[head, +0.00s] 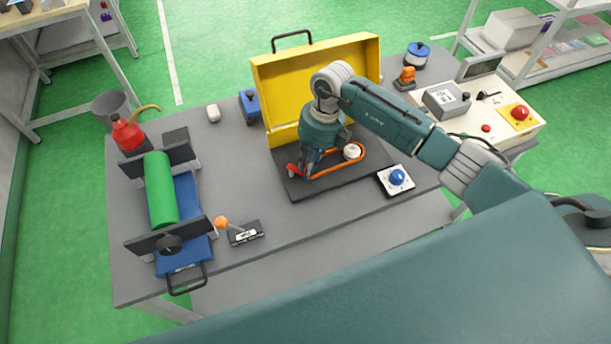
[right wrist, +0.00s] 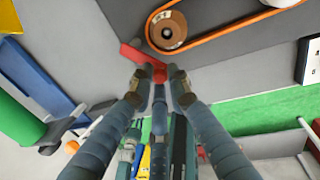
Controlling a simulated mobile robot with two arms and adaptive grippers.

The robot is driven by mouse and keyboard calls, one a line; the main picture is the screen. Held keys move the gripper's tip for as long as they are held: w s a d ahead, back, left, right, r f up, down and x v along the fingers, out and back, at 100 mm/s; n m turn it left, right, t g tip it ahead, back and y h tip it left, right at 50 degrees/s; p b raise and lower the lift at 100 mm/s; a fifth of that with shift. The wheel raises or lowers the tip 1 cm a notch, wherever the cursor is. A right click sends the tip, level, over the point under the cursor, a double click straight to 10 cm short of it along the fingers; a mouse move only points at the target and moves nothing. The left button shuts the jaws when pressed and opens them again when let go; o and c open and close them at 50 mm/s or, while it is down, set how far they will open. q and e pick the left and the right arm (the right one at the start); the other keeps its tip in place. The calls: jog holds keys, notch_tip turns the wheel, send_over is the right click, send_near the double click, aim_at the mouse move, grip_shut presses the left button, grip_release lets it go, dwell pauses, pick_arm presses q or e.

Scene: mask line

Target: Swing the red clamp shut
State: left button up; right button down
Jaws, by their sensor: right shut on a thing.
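The red clamp (head: 296,169) is at the left front corner of the dark base plate (head: 300,190), partly hidden by my right gripper. My right gripper (head: 308,172) points down there and is shut on the clamp's red part. In the right wrist view, the red clamp (right wrist: 133,53) has a bar on the plate and a red end between my fingertips (right wrist: 160,76). Whether the clamp is open or closed is hard to tell. My left gripper is not in view.
An orange belt (head: 328,168) runs round a pulley (head: 352,151) beside the clamp. An open yellow cover (head: 275,85) stands behind. A green roll (head: 160,190) is on the left, a small orange-knobbed device (head: 246,233) in front, and a blue-knob box (head: 396,181) on the right.

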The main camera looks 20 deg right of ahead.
jog(key=w+n+b, duration=0.1)
jog(key=n+b, duration=0.1)
jog(key=b, duration=0.1)
jog(key=w+d+n+g+b, duration=0.1)
jog(key=n+b, duration=0.2)
jog(key=b, duration=0.1)
jog(key=w+n+b, duration=0.1)
jog(key=n+b, duration=0.2)
jog(key=b, duration=0.1)
jog(key=shift+w+d+f+h, duration=0.15)
jog(key=shift+w+d+h, duration=0.15)
jog(key=shift+w, duration=0.05)
jog(key=shift+w+r+n+g+b, duration=0.15)
jog(key=shift+w+n+b, duration=0.1)
jog(key=shift+n+b, duration=0.4)
jog(key=shift+w+r+n+g+b, duration=0.15)
jog(key=shift+w+n+b, duration=0.1)
jog(key=shift+n+b, duration=0.35)
jog(key=c, duration=1.7)
grip_release()
jog(key=shift+f, duration=0.1)
jog(key=shift+o, duration=0.2)
jog(key=a+v, duration=0.1)
jog(key=v, duration=0.6)
jog(key=shift+d+r, duration=0.3)
jog(key=shift+d, duration=0.05)
